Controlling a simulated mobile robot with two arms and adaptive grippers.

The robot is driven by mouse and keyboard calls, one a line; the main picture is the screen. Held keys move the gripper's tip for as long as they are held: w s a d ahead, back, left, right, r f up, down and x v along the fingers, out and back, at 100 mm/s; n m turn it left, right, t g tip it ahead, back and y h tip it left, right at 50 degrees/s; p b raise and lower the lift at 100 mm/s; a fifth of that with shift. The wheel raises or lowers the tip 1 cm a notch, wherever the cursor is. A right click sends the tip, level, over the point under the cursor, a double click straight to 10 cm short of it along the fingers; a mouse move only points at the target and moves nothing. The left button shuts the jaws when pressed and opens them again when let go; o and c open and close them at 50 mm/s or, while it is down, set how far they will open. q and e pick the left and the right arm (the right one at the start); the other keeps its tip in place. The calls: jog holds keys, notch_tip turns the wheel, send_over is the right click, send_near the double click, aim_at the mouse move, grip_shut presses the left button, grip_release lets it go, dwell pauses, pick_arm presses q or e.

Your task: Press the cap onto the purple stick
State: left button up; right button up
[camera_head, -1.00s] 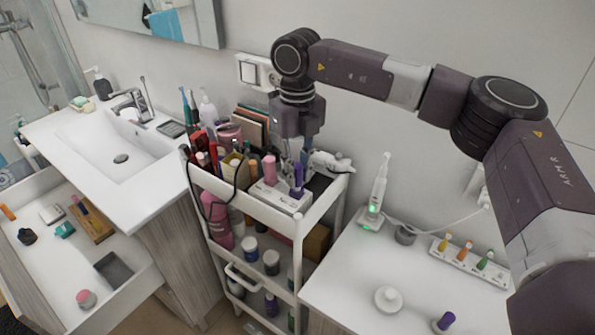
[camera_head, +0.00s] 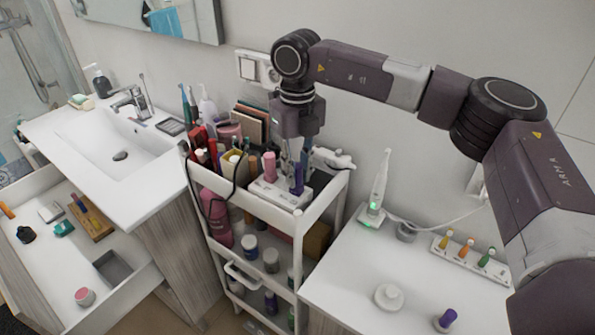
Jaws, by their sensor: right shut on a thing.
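The purple stick (camera_head: 298,179) stands upright at the right end of a white holder (camera_head: 278,194) on the cart's top tray. A pink stick (camera_head: 269,167) stands left of it in the same holder. My right gripper (camera_head: 297,163) comes down from above and is shut on the purple stick; its fingertips are partly hidden. A short purple piece (camera_head: 447,318), which looks like a cap, is on the white counter at the lower right, away from the gripper. My left gripper is not in view.
The white cart (camera_head: 318,209) is crowded with bottles, tubes and a yellowish box (camera_head: 235,165). An open drawer (camera_head: 140,277) lies left.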

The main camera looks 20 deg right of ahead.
jog(key=o, duration=0.8)
jog(key=shift+o, duration=0.4)
jog(key=o, duration=0.4)
jog(key=shift+r, duration=0.1)
jog(key=shift+r+p, duration=2.4)
jog(key=shift+r, duration=1.5)
